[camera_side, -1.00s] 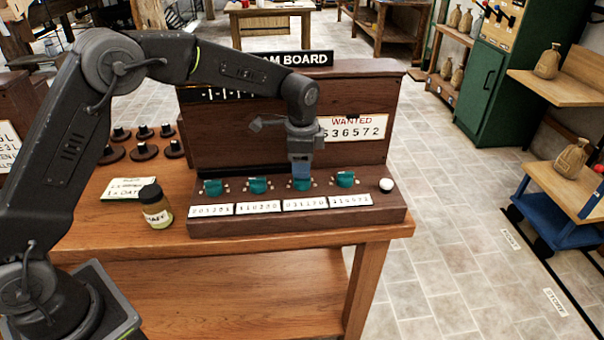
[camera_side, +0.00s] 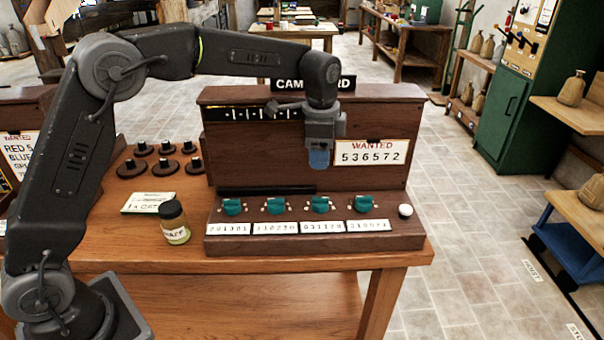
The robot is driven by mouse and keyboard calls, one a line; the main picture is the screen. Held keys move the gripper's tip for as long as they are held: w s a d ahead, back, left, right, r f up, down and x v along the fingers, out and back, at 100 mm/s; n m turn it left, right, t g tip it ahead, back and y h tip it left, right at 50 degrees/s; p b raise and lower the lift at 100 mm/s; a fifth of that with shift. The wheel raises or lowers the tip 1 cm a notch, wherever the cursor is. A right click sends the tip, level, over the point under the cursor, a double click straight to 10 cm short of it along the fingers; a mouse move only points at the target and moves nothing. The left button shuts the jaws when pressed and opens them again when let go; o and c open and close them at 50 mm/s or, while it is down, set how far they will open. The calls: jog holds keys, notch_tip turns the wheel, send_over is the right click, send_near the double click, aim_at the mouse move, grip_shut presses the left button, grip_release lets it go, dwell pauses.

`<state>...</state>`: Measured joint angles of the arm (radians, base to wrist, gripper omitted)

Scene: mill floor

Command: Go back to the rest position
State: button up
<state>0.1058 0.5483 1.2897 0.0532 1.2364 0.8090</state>
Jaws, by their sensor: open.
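My gripper (camera_side: 319,160) points down in front of the upright wooden panel of the cam board (camera_side: 260,150), left of the WANTED 536572 card (camera_side: 371,152). It is open, with nothing seen between its fingers, and it hangs clear above the row of teal knobs. The third teal knob (camera_side: 320,204) is almost straight below it, with a visible gap. The other teal knobs, the first (camera_side: 232,206), second (camera_side: 277,205) and fourth (camera_side: 363,202), sit along the same row. White number cards (camera_side: 276,228) lie in front of them.
A white round button (camera_side: 405,211) is at the board's right end. A jar with a dark lid (camera_side: 174,222), a paper card (camera_side: 148,203) and several black-knobbed discs (camera_side: 165,167) stand left on the wooden table (camera_side: 130,245). Right of the table is open tiled floor.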

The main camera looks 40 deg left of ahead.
jog(key=s+a+r+n+t, duration=0.2)
jog(key=s+r+n, duration=0.2)
jog(key=s, duration=0.7)
jog(key=s+a+r+n+t, duration=0.1)
jog(key=s+a+r+n, duration=0.3)
jog(key=s, duration=0.7)
jog(key=s+d+f+n+t, duration=0.1)
jog(key=s+f+n, duration=0.1)
jog(key=s, duration=0.6)
jog(key=shift+s+d+f+n+t+h, duration=0.3)
jog(key=shift+s+f+t, duration=0.1)
jog(key=shift+f, duration=0.35)
jog(key=shift+w, duration=0.1)
